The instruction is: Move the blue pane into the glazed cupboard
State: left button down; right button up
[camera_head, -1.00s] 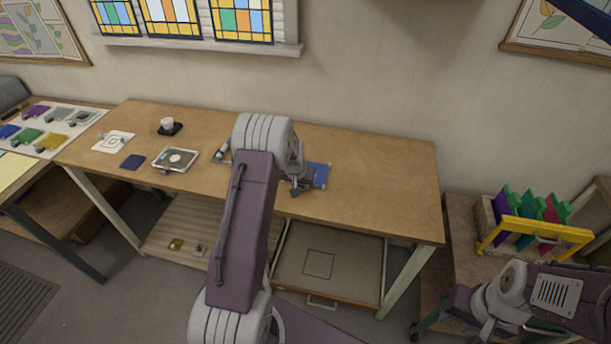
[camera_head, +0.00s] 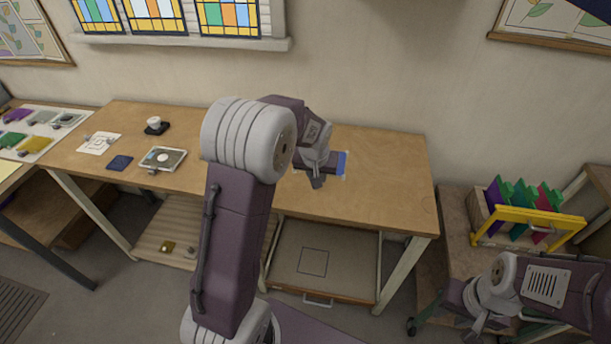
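A bright blue flat piece with pale edges, which looks like the blue pane (camera_head: 342,162), is on or just above the right half of the wooden table. My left gripper (camera_head: 318,181) is at its left side and covers much of it. I cannot tell whether its fingers are shut on the piece. My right gripper (camera_head: 475,328) hangs low at the bottom right, away from the table; its fingers are too small to judge. A yellow-fronted holder (camera_head: 527,221) with a handle stands on the right, with purple, green and red panels behind it. I cannot tell which thing is the glazed cupboard.
The wooden table (camera_head: 390,190) is bare at its right end. A dark blue square (camera_head: 120,163), a small framed plate (camera_head: 163,159), a white patterned sheet (camera_head: 98,143) and a white-topped pot (camera_head: 155,125) lie on its left. A drawer (camera_head: 325,262) is below.

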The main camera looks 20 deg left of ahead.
pick_arm(q)
jog(key=shift+s+d+r, duration=0.15)
jog(key=shift+d+r, duration=0.05)
jog(key=shift+d, duration=0.1)
